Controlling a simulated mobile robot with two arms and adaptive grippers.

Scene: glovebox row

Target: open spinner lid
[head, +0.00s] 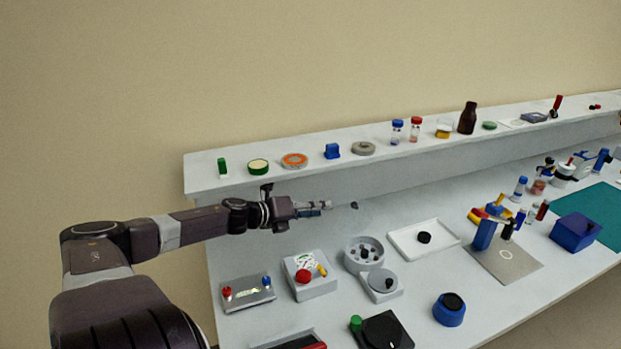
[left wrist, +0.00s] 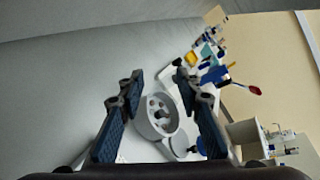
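The spinner (head: 350,262) is a grey round bowl on the lower bench, with a dark rotor with several parts showing inside. A flatter grey round piece with a dark knob (head: 382,283), which looks like its lid, sits beside the bowl toward the front; I cannot tell whether they are joined. In the left wrist view the bowl (left wrist: 143,120) shows between the fingers, with the round piece (left wrist: 180,146) to its lower right. My left gripper (head: 335,206) is open and empty, above and behind the spinner, apart from it. My right gripper is not in view.
Left of the spinner are a box with a red button (head: 310,275) and a panel with red and blue knobs (head: 248,293). A white tray (head: 448,243) with a black piece lies to its right. A dark-topped device (head: 385,333) stands in front. The upper shelf (head: 205,175) runs behind.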

